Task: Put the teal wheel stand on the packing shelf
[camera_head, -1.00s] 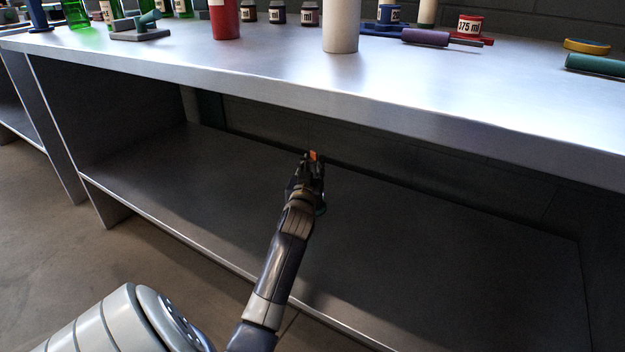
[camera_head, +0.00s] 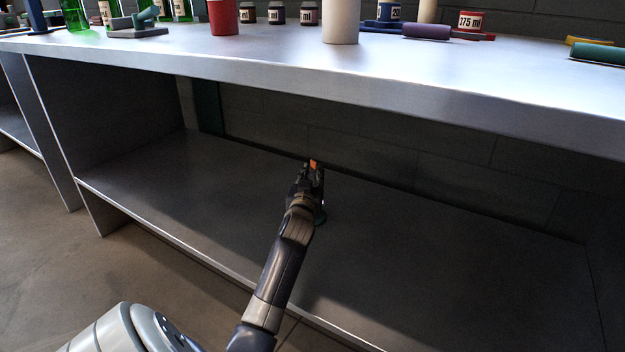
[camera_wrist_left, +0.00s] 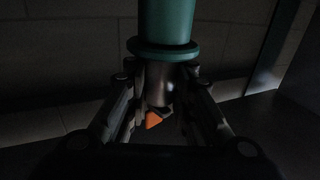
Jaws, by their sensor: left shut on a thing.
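In the left wrist view, the teal wheel stand (camera_wrist_left: 167,25) shows as a teal cylinder with a wide flange and a dark metal neck. My left gripper (camera_wrist_left: 165,82) is shut on that neck, and an orange tip shows between the fingers. In the head view, my left gripper (camera_head: 312,175) is under the table top, over the lower shelf (camera_head: 430,250), which looks like the packing shelf. My right gripper is not in view.
The table top (camera_head: 330,72) overhangs the shelf. The shelf is bare on both sides of my arm, with a dark block wall behind. On top stand a white cylinder (camera_head: 341,22), a red one (camera_head: 223,17), bottles, jars and rolls.

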